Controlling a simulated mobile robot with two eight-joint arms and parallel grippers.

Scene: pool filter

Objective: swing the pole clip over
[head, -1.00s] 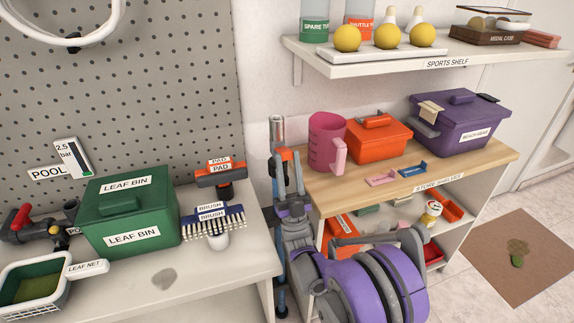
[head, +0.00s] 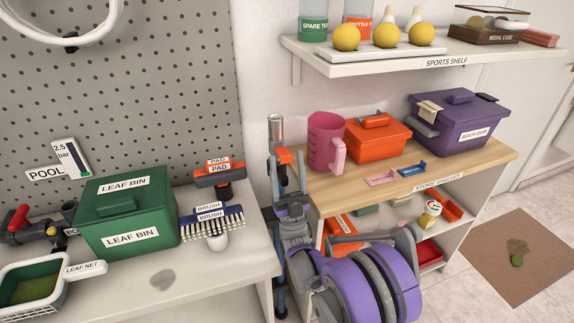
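A pole (head: 275,128) with a grey top stands upright at the front left corner of the wooden-topped shelf unit. An orange clip (head: 283,156) sits on it below the grey top. My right gripper (head: 286,160) reaches up from below at the clip. Its two grey fingers stand apart, one on each side of the clip, and look open. I cannot tell whether either finger touches the clip. My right wrist and arm hide much of the lower pole; a blue part of it shows near the floor. My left gripper is not in view.
A bench (head: 190,275) on the left holds a green leaf bin (head: 125,212), a brush (head: 212,220) and a pad head (head: 220,176). The store shelves (head: 470,168) on the right carry a pink jug (head: 325,143), an orange box (head: 377,138) and a purple crate (head: 460,120).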

